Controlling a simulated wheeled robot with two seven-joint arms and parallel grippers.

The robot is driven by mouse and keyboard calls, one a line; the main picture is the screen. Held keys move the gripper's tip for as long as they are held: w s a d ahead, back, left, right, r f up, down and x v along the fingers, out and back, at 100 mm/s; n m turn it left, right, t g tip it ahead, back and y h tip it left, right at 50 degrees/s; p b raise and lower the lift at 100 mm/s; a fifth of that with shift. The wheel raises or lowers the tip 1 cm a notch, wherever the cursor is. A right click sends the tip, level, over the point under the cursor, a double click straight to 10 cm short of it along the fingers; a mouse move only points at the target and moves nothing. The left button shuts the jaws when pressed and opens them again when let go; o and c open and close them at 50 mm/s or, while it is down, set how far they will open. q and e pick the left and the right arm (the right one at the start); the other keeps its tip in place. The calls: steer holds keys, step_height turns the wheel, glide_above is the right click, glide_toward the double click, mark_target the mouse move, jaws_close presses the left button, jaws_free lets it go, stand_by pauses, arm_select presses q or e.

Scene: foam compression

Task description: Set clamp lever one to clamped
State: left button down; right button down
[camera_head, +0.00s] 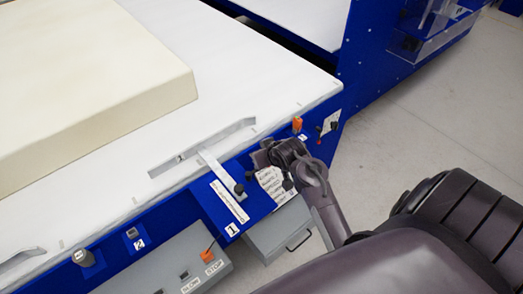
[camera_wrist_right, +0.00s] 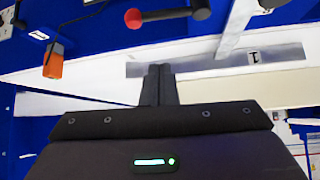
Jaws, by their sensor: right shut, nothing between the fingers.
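In the head view, a flat metal clamp bar (camera_head: 203,147) lies on the white table edge, with a silver arm (camera_head: 216,168) running from it to a black knob (camera_head: 239,189) above the blue panel marked "1". In the right wrist view, a black lever with a red end (camera_wrist_right: 133,18) shows at the top, beside the silver arm (camera_wrist_right: 237,25). It looks like clamp lever one. My right gripper (camera_head: 262,157) is right of the knob, apart from it. Its fingers (camera_wrist_right: 158,72) are shut and empty, below the lever in the wrist view. My left gripper is not in view.
A cream foam block (camera_head: 90,75) lies on the white table (camera_head: 255,75). An orange switch (camera_head: 297,124) stands right of the gripper. A grey box (camera_head: 185,268) with SLOW and STOP labels is at the front. Clear floor (camera_head: 410,140) lies to the right.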

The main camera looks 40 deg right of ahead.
steer(key=x, duration=0.6)
steer(key=s+p, duration=0.1)
steer(key=s+f+p, duration=0.1)
steer(key=s, duration=0.1)
steer(key=shift+s+a+p, duration=0.2)
steer(key=shift+s+p, duration=0.15)
steer(key=shift+f, duration=0.1)
steer(key=shift+w, duration=0.1)
steer(key=shift+d, duration=0.1)
